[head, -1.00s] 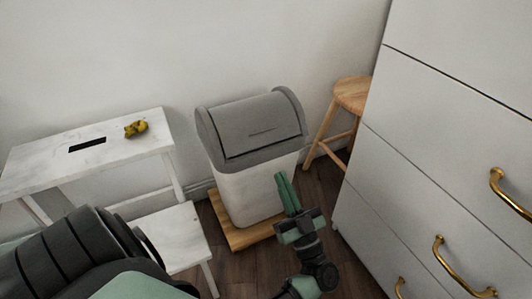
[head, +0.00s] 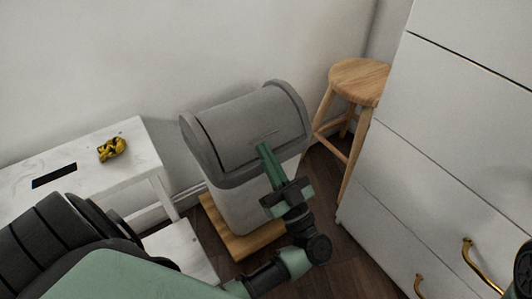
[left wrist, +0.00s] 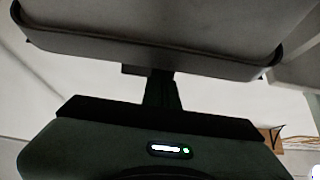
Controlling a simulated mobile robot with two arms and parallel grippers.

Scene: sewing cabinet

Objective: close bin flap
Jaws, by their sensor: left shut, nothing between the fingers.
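The bin (head: 237,205) is white with a grey rounded lid. Its grey flap (head: 235,125) has a short slit mark, and a dark gap runs along its left side. I cannot tell exactly how far the flap is tilted. My left gripper (head: 262,147) has its green fingers shut and empty, with the tips over the flap's lower front in the head view. In the left wrist view, a grey panel of the bin top (left wrist: 160,30) fills the top, and the dark fingers (left wrist: 160,88) reach up to its edge. Contact is unclear.
The bin stands on a wooden base (head: 240,243). A white step stool (head: 80,160) with a small yellow object (head: 112,149) is to the left. A wooden stool (head: 358,75) stands behind right, and a white drawer cabinet (head: 440,150) is at the right.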

